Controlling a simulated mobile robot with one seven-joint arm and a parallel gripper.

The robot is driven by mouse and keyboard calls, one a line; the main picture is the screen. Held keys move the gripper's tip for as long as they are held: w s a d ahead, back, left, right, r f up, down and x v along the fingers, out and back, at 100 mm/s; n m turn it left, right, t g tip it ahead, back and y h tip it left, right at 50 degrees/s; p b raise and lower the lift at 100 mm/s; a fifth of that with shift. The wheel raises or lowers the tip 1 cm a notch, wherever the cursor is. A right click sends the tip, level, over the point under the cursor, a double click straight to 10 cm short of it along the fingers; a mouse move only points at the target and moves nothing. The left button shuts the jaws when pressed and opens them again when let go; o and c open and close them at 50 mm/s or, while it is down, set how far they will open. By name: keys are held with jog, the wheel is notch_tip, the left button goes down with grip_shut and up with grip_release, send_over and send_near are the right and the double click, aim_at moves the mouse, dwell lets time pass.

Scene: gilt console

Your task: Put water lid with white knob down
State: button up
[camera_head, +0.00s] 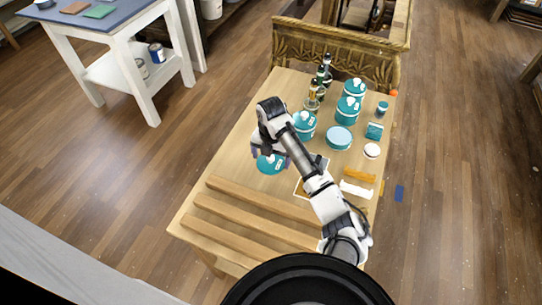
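The teal lid (270,164) with a white knob is at the middle left of the wooden table top (240,160), under my gripper (270,156). The gripper's fingers sit at both sides of the lid and appear closed on it. The hand partly covers the lid and its knob. I cannot tell whether the lid touches the table. A round teal container (339,138) with a pale blue top and no knob stands to the right of my arm.
Teal canisters with white knobs (304,125), (347,110), (354,90) and dark bottles (326,70) stand toward the back. A small white-topped jar (371,151), an orange item (359,175) and a white roll (356,190) lie right. Wooden slats (240,220) cross the front.

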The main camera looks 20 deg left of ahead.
jog(key=shift+o, duration=0.3)
jog(key=shift+r, duration=0.3)
notch_tip(320, 180, up, 12)
jog(key=shift+b, duration=0.35)
jog(key=shift+f, duration=0.1)
